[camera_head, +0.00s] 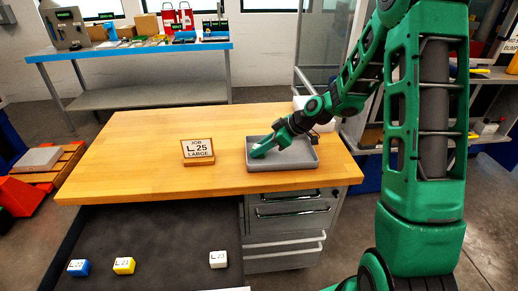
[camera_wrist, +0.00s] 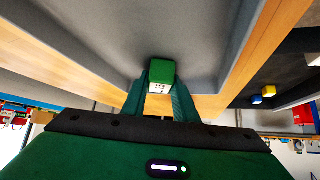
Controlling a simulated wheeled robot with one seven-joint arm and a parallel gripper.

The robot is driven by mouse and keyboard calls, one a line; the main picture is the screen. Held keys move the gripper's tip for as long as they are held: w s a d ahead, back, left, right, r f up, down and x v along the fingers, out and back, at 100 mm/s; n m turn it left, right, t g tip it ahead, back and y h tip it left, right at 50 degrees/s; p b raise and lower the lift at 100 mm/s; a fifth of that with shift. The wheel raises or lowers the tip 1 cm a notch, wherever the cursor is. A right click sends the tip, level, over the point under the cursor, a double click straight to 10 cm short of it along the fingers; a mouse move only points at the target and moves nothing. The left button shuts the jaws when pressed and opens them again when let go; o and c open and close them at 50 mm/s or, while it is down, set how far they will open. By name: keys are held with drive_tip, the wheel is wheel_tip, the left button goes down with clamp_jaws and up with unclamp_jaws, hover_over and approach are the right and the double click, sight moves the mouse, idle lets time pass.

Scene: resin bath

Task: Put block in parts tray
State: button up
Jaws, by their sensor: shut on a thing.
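The green block (camera_wrist: 162,72) with a white labelled face shows between the fingertips in the wrist view. My gripper (camera_wrist: 160,88) is shut on it. In the head view my gripper (camera_head: 260,151) points down to the left inside the grey parts tray (camera_head: 285,165), near its left side. There the block cannot be told apart from the green fingers. The tray stands on the wooden bench top, near its front right, and also fills the upper part of the wrist view (camera_wrist: 105,45). I cannot tell whether the block touches the tray's floor.
A sign reading "JOB L 25 LARGE" (camera_head: 198,152) stands left of the tray on the wooden bench (camera_head: 140,165). A blue block (camera_head: 78,268), a yellow block (camera_head: 124,265) and a white block (camera_head: 218,259) lie on the dark surface below. The bench's left half is clear.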

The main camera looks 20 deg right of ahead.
drive_tip(key=o, duration=0.8)
drive_tip(key=v, duration=1.2)
drive_tip(key=s+d+r+m+g+h, duration=0.1)
drive_tip(key=s+m, duration=0.4)
drive_tip(key=s, duration=0.6)
drive_tip(key=s+d+r+m+g+h, duration=0.1)
drive_tip(key=s+d+m, duration=0.5)
drive_tip(key=s, duration=0.6)
drive_tip(key=s+d+r+m+g+h, duration=0.1)
drive_tip(key=s+d+m+g+h, duration=0.2)
drive_tip(key=s, duration=0.8)
drive_tip(key=d+m+h, duration=0.1)
drive_tip(key=m+h, duration=0.1)
drive_tip(key=m, duration=0.1)
drive_tip(key=shift+s, duration=0.35)
